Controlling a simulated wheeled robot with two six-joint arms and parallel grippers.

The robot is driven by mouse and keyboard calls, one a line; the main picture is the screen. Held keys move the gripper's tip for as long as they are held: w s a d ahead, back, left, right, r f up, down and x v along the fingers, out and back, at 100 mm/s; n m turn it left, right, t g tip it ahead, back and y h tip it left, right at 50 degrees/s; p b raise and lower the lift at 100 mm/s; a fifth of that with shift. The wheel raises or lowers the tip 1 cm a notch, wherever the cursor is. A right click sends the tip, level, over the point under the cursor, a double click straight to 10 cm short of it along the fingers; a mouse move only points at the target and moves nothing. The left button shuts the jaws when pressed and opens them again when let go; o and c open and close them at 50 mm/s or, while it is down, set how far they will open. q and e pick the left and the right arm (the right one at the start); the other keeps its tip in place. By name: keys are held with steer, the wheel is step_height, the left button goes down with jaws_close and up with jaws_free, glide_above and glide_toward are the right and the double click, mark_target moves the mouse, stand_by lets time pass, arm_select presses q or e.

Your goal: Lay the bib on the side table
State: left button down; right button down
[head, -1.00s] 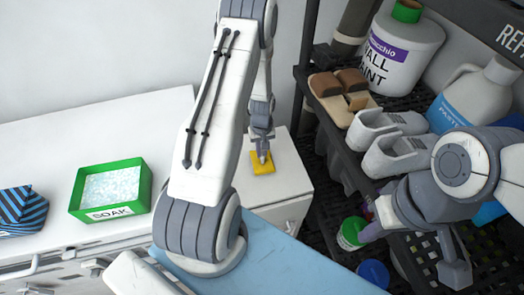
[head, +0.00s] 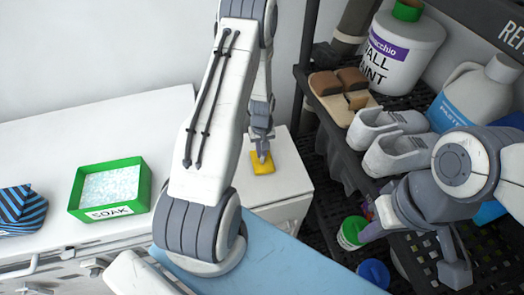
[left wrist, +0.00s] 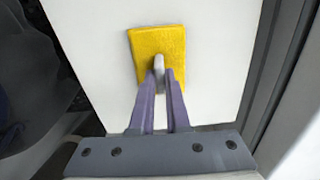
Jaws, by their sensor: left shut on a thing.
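A yellow flat pad (head: 262,162), which I take for the bib, lies on the white top of the side table (head: 287,180). In the left wrist view the pad (left wrist: 160,48) looks rectangular, with a small pale tab standing up at its middle. My left gripper (left wrist: 159,75) is shut on this tab. In the head view my left gripper (head: 262,154) points down at the pad, and my own arm hides part of the table.
A green box labelled SOAK (head: 110,190) and a blue-and-black striped cloth (head: 22,210) are on the white counter (head: 100,140) at left.

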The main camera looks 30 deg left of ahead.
mark_target(262, 152)
arm_select(q)
steer(key=shift+f, duration=0.15)
stand_by(0.7)
steer(key=c, duration=0.8)
jaws_free()
steer(key=o, duration=0.5)
steer(key=shift+o, duration=0.2)
steer(key=shift+r+p, duration=2.6)
steer(key=shift+r, duration=1)
